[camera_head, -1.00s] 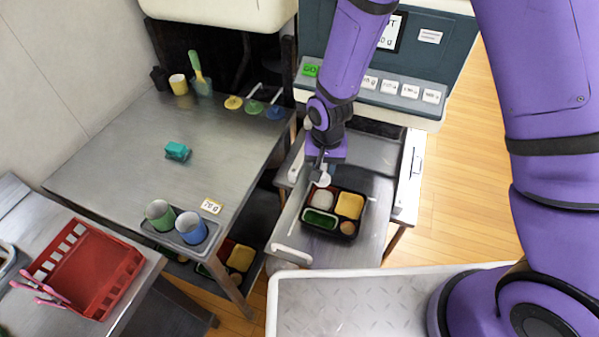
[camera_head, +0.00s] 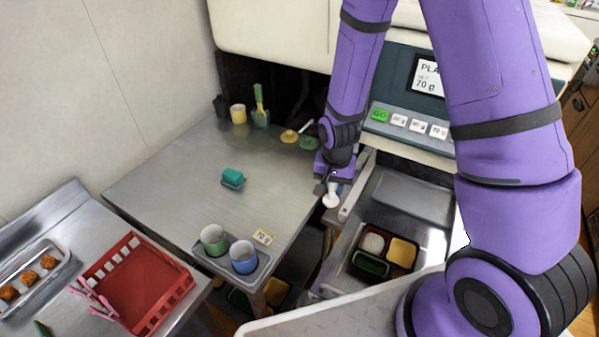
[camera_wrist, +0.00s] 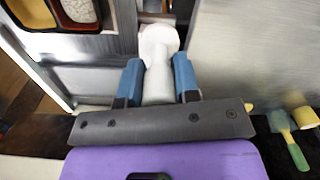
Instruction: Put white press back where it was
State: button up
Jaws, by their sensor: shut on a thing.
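My gripper (camera_head: 330,186) is shut on the white press (camera_head: 331,199). It hangs by the right edge of the steel table (camera_head: 170,190), over or close to the gap beside the drawer; its exact height is hard to tell. In the wrist view the white press (camera_wrist: 158,85) sits between the two blue fingers, its round white disc pointing away from my gripper (camera_wrist: 158,78). A yellow press (camera_head: 289,136) and a green press (camera_head: 308,143) lie at the table's back right, beyond my gripper. My arm may hide more of that spot.
A bento tray (camera_head: 412,268) with food sits in the open drawer at right. A red basket (camera_head: 190,284) stands at lower left.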

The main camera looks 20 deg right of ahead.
jog(key=shift+w+f, duration=0.8)
jog(key=shift+w, duration=1.7)
jog(key=shift+w+f, duration=0.85)
jog(key=shift+w, duration=1.7)
jog(key=shift+w+f, duration=0.8)
jog(key=shift+w, duration=1.7)
jog(key=shift+f, duration=0.1)
jog(key=o, duration=1)
